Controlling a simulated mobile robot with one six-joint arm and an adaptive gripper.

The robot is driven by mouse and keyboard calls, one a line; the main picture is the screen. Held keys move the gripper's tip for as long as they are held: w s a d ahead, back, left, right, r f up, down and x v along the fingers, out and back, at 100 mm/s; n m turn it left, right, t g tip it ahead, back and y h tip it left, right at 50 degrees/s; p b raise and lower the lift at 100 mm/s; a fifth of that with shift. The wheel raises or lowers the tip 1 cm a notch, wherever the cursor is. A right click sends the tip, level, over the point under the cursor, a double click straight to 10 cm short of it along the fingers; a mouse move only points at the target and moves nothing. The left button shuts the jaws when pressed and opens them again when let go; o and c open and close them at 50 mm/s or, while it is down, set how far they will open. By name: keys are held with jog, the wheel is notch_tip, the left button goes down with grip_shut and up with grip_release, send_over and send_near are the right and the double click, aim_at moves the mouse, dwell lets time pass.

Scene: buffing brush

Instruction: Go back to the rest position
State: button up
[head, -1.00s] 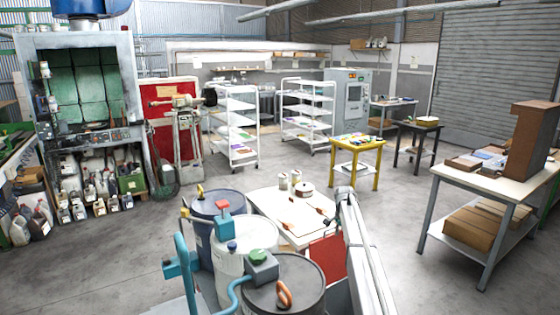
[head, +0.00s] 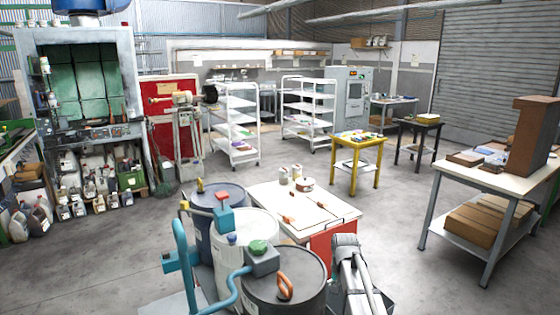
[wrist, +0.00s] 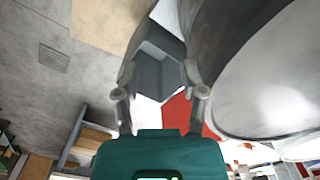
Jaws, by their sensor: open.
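My gripper (wrist: 160,92) shows in the wrist view with its two fingers apart and nothing between them. In the head view my gripper is not to be made out; only my arm shows, low at the bottom centre, right of the drums. The white-topped table (head: 270,198) stands just beyond my arm. Small orange-handled items (head: 289,219) lie on it, too small to tell exactly what they are. A brown pot (head: 307,184) and pale containers (head: 283,175) stand at its back edge.
Drums, including a dark one (head: 300,300), stand close to the left of my arm. A yellow table (head: 358,146) stands behind, and a workbench with boxes (head: 500,178) stands at right. The floor between the white table and the workbench is clear.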

jog(key=s+a+f+n+b, duration=0.1)
jog(key=s+n, duration=0.1)
jog(key=s, duration=0.7)
jog(key=s+a+f+n+b, duration=0.1)
jog(key=s+n, duration=0.1)
jog(key=s, duration=0.7)
jog(key=shift+a+f, duration=0.15)
jog(key=shift+a, duration=0.1)
